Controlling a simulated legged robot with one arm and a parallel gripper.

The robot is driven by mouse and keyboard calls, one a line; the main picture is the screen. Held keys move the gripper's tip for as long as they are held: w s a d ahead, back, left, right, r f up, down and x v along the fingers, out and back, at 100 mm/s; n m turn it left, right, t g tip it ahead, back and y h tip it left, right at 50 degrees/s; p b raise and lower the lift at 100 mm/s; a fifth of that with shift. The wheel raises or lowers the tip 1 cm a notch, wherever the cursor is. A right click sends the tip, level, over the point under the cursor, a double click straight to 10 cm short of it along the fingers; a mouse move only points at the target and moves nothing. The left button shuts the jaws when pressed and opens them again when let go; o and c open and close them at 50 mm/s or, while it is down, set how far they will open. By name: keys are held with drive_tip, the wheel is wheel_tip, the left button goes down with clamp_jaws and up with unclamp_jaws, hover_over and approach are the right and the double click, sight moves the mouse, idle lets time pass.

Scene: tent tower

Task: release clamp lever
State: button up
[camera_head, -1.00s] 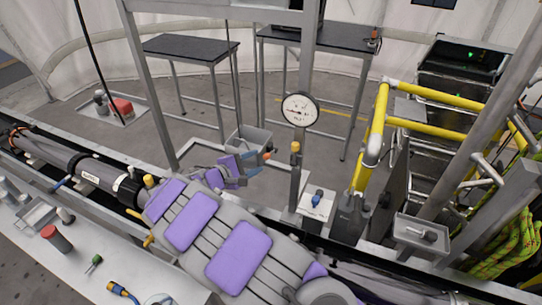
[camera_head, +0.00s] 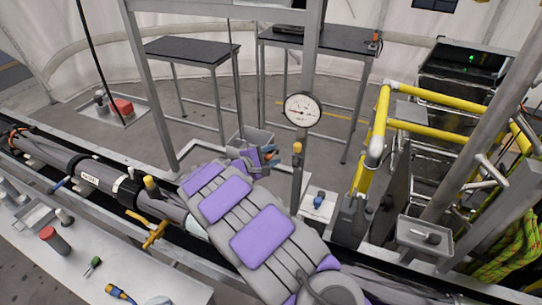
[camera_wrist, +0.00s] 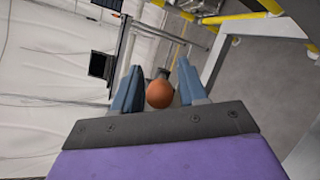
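My gripper (camera_head: 270,156) is beyond my purple-and-grey arm, left of a slim post with an orange knob (camera_head: 297,148). In the wrist view, its two blue fingers (camera_wrist: 158,92) stand apart. A round orange-brown knob (camera_wrist: 159,94) shows between them; I cannot tell whether they touch it. Yellow handles (camera_head: 154,234) and a yellow-topped fitting (camera_head: 151,186) sit on the grey pipe (camera_head: 85,170) at left. I cannot tell for sure which part is the clamp lever.
A round pressure gauge (camera_head: 302,110) stands above the post. Yellow railing (camera_head: 425,92) is at right. A bench (camera_head: 60,262) with a red-capped cylinder (camera_head: 54,240) lies at left. Black tables (camera_head: 190,49) stand at the back.

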drive_tip(key=shift+s+d, duration=0.1)
drive_tip(key=shift+d, duration=0.1)
clamp_jaws()
